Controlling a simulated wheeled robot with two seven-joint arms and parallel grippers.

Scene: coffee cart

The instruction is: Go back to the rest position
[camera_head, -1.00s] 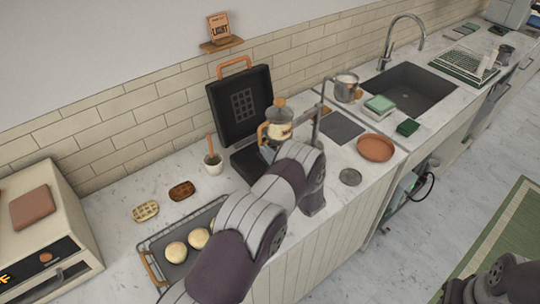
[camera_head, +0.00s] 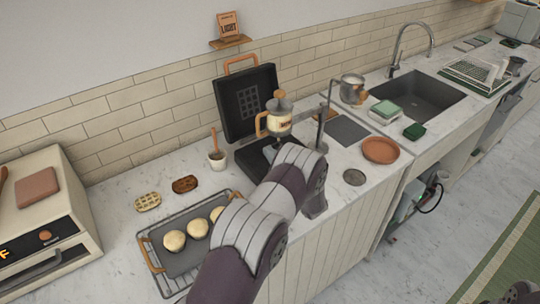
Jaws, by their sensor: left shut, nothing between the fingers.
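My left arm comes in from the bottom and reaches over the counter. My left gripper (camera_head: 270,152) is mostly hidden behind its own wrist, low over the base of the open black waffle iron (camera_head: 247,102). What shows of it is shut and empty. A cream pot (camera_head: 279,122) with an orange handle and lid stands just beyond it; its foot is hard to see. Only a dark bit of what seems my right arm shows at the bottom right corner; the right gripper is out of view.
A tray (camera_head: 145,240) with several pale buns lies left of my left arm. A toaster oven (camera_head: 45,225) stands left, a sink (camera_head: 420,92) right.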

